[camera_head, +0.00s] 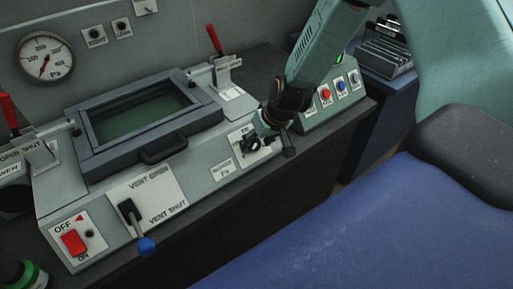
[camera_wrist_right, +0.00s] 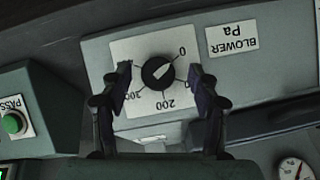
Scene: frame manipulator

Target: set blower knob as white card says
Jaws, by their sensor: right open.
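The blower knob (camera_wrist_right: 158,73) is a round black knob on a white dial plate (camera_wrist_right: 130,47) in the right wrist view. Its pale pointer mark is toward the 0 at upper right; 200 and 300 also show, and other figures are partly hidden by my fingers. My right gripper (camera_wrist_right: 160,70) is open, one finger on each side of the knob, with gaps between. In the head view my right gripper (camera_head: 260,143) is over the dial and hides most of it. The "BLOWER Pa" label (camera_wrist_right: 232,39) sits beside the dial. I cannot identify the white card with readable writing.
A round Pa gauge (camera_head: 46,57) is on the back wall. A vent lever with a blue ball (camera_head: 146,246), a red OFF/ON switch (camera_head: 73,243) and a button box (camera_head: 333,97) are on the console around. A framed window hatch (camera_head: 140,112) lies left of the gripper.

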